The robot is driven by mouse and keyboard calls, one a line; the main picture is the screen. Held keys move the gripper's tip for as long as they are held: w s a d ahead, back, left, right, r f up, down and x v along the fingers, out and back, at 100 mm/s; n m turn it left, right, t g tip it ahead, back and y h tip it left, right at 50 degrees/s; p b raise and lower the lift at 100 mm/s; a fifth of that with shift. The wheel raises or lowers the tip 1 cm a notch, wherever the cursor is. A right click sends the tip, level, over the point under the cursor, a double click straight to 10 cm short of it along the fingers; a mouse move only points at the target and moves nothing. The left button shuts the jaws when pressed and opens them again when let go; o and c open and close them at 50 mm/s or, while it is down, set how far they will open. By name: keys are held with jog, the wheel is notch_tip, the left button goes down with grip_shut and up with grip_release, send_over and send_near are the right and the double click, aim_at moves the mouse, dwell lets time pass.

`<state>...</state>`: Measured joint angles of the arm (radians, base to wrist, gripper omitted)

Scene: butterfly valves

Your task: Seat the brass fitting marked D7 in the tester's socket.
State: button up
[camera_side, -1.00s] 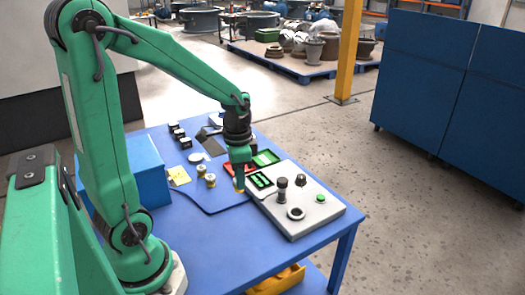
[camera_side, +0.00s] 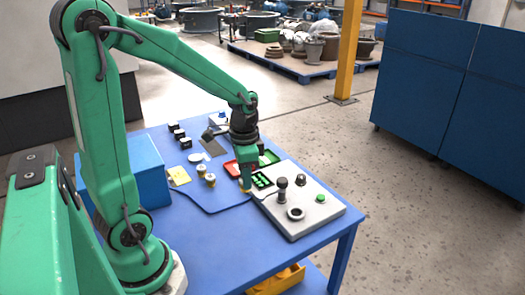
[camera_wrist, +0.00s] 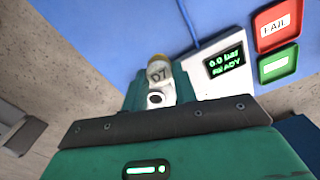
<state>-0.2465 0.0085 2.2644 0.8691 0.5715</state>
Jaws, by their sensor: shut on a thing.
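The brass fitting marked D7 (camera_wrist: 158,73) is between my gripper's jaws in the wrist view, its label facing the camera. My gripper (camera_side: 246,187) is shut on it, above the left end of the pale grey tester (camera_side: 318,213) in the side view. The fitting shows there only as a small brass tip. The tester's socket is probably the dark-centred ring (camera_side: 296,213) on its front part, to the right of my gripper and apart from it. The tester's display (camera_side: 262,181) reads 0.0 bar READY in the wrist view (camera_wrist: 225,64).
A black post (camera_side: 282,190), a knob (camera_side: 300,180) and a green button (camera_side: 320,198) stand on the tester. A red FAIL tray (camera_wrist: 276,24) and a green tray (camera_wrist: 278,65) lie beyond it. Two other fittings (camera_side: 210,180) stand to the left. The table's front is clear.

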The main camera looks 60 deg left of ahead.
jog(key=w+d+f, duration=0.2)
jog(key=w+d, duration=0.6)
jog(key=w, duration=0.3)
jog(key=shift+f, duration=0.15)
jog(key=shift+d+f, duration=0.1)
jog(key=shift+f, duration=0.05)
jog(key=shift+f, duration=1.6)
jog(key=shift+f, duration=1.05)
dwell(1.6)
jog(key=o, duration=1.5)
